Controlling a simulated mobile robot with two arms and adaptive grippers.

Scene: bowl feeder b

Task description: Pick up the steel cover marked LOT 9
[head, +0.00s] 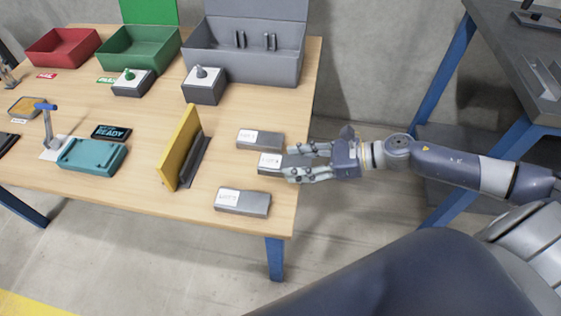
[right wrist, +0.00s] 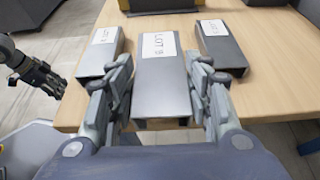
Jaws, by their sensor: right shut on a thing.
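Three grey steel covers with white labels lie in a row near the right end of the table. The middle steel cover (head: 269,160) is between the fingers of my right gripper (head: 291,164), which is shut on it. In the right wrist view, this cover (right wrist: 162,95) has a label that seems to read LOT 9, with a finger along each side. It seems to be at table level. Another cover (head: 260,139) lies behind it, and a third (head: 243,202) lies in front. My left gripper (right wrist: 40,76) shows small at the left of the right wrist view.
A yellow upright plate (head: 180,145) stands left of the covers. A teal fixture (head: 92,156) is further left. Red (head: 63,47), green (head: 140,47) and grey (head: 243,65) bins line the back. Bare tabletop lies between the covers and the yellow plate.

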